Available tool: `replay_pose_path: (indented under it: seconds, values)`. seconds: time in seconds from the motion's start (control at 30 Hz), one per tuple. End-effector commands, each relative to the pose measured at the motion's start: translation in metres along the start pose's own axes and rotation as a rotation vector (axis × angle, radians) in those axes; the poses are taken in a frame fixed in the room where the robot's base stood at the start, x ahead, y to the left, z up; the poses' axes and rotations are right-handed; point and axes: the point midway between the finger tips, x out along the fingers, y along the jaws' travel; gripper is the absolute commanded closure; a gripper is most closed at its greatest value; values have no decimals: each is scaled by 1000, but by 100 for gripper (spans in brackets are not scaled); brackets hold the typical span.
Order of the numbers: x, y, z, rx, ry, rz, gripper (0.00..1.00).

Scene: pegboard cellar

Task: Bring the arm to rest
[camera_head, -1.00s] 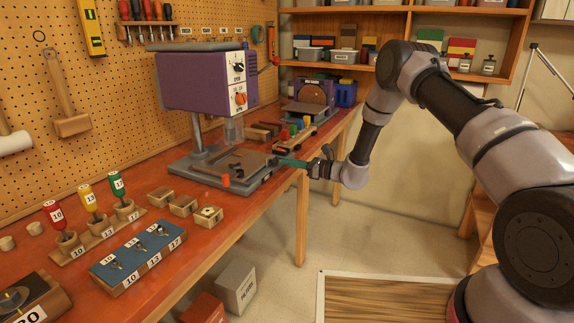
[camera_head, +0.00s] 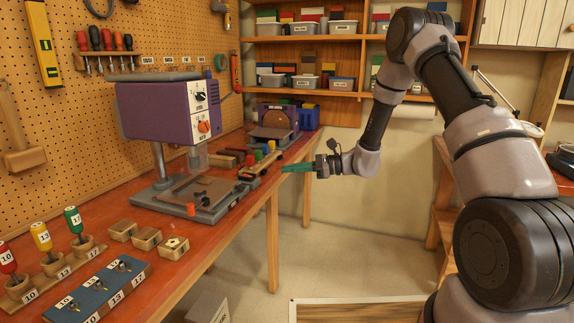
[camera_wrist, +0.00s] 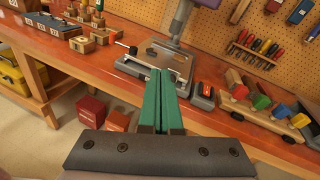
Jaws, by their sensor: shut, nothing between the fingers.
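My gripper (camera_head: 284,169) is at the end of my arm, just off the front edge of the red-brown workbench (camera_head: 225,207). Its green fingers point left toward the bench. In the wrist view the fingers (camera_wrist: 158,72) lie together with nothing between them, in front of the drill press base (camera_wrist: 142,65). My arm is bent, with its elbow high at the right of the head view.
A purple drill press (camera_head: 165,112) stands on the bench. Shelves with bins (camera_head: 307,83) stand behind.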

Motion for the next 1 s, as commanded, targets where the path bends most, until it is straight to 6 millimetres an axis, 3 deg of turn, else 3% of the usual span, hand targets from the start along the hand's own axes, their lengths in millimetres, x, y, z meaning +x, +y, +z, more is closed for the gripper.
replay_pose_path:
  seconds: [0.03,0.1,0.4,0.7,1.0]
  values:
    - [-8,4,28,-63,29,42,100]
    - [-19,15,56,-139,76,102,100]
    - [-80,71,151,-470,323,310,100]
    - [-157,131,212,-800,631,438,100]
    - [-237,184,252,-1116,982,490,100]
